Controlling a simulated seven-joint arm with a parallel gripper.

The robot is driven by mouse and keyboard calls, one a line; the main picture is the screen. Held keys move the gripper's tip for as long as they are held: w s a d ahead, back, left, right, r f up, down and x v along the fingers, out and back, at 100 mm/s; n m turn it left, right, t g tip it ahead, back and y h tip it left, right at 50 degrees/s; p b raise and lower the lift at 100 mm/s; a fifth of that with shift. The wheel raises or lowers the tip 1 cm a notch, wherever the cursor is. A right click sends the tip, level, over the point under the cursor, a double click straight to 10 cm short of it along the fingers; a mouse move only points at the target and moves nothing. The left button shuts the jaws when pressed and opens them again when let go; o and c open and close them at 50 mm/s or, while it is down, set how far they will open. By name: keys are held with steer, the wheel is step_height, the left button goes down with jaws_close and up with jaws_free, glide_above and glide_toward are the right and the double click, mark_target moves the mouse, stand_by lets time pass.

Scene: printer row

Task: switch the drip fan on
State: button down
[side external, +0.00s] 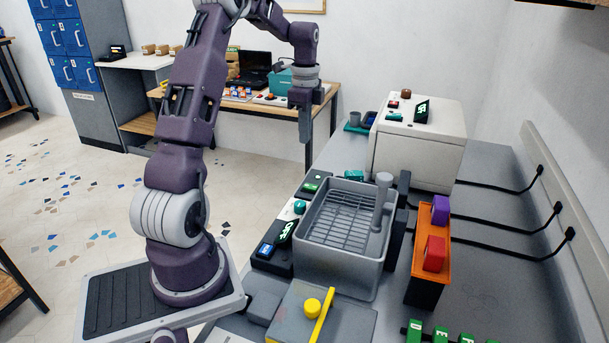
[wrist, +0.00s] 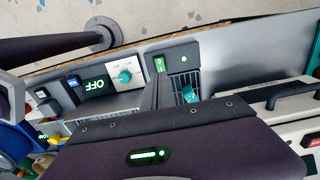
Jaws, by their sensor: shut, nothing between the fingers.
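My gripper (side external: 304,108) is shut and empty, pointing down, high above the row of controls in the side view. The switch also shows in the side view (side external: 310,187). Beside it are a teal knob (wrist: 125,76) and a display (wrist: 95,85) reading OFF.
A grey basin with a wire rack (side external: 342,262) stands right of the controls. A cream machine (side external: 418,150) is behind it. An orange box (side external: 430,265) with purple and red blocks stands to the right. A yellow lever (side external: 322,316) is in front.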

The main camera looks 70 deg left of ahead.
mark_target(309, 185)
step_height(309, 185, down, 13)
steer(key=shift+f, duration=0.1)
stand_by(0.4)
steer(key=shift+s+a+f, duration=0.1)
steer(key=shift+f, duration=0.1)
steer(key=shift+r, duration=0.15)
steer(key=shift+w+d+r, duration=0.3)
steer(key=shift+w+d, duration=0.25)
